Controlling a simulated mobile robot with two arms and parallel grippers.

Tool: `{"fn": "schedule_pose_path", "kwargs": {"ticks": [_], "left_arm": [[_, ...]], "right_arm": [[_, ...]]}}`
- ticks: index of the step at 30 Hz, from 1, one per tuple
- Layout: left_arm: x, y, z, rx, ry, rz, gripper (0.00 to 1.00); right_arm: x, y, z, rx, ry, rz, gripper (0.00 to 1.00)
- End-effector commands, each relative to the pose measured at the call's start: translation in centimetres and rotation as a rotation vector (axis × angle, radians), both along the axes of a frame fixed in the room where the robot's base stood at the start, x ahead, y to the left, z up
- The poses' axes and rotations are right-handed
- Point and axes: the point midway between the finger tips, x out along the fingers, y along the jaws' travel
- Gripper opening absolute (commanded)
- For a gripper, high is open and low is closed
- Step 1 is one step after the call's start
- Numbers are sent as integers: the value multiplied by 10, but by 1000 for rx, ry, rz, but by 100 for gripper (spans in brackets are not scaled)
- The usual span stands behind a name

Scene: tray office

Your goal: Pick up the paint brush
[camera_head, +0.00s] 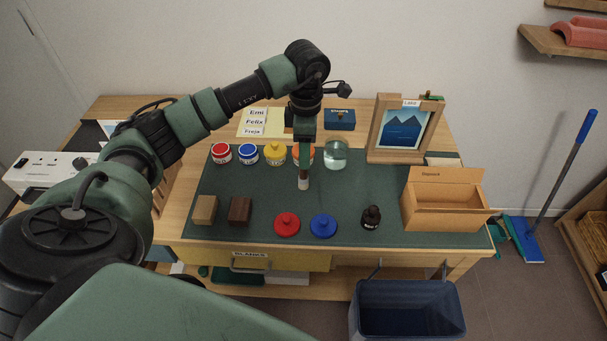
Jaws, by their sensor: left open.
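My left gripper (304,172) points straight down over the green mat (262,185), at the middle of the table. It is open. A narrow piece with a dark band and a pale end shows at its lower tip; I cannot tell whether this is a finger or part of the paint brush. I cannot make out the paint brush clearly anywhere else. An orange paint pot (312,157) is partly hidden behind the gripper. A glass jar (337,154) stands just to the gripper's right. My right gripper is not in view.
Red (221,154), blue (248,155) and yellow (274,154) pots stand left. Two blocks, a red lid (287,224), a blue lid (323,225) and a dark bottle (371,218) lie nearer. A framed picture (404,130) and cardboard box (443,203) stand right.

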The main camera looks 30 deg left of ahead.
Motion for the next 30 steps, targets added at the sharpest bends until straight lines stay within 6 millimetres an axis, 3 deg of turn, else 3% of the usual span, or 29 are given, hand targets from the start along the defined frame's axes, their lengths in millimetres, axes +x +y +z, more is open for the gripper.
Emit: {"fn": "schedule_pose_path", "kwargs": {"ticks": [13, 22, 27, 30], "left_arm": [[-4, 3, -58, -6, 0, -1, 47], [-4, 3, -63, -5, -3, -2, 47], [-4, 3, -63, -6, -2, -2, 0], [-4, 3, -63, -5, -3, -2, 0]], "right_arm": [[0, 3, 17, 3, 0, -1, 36], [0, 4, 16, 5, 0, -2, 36], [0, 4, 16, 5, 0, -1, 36], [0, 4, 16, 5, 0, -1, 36]]}}
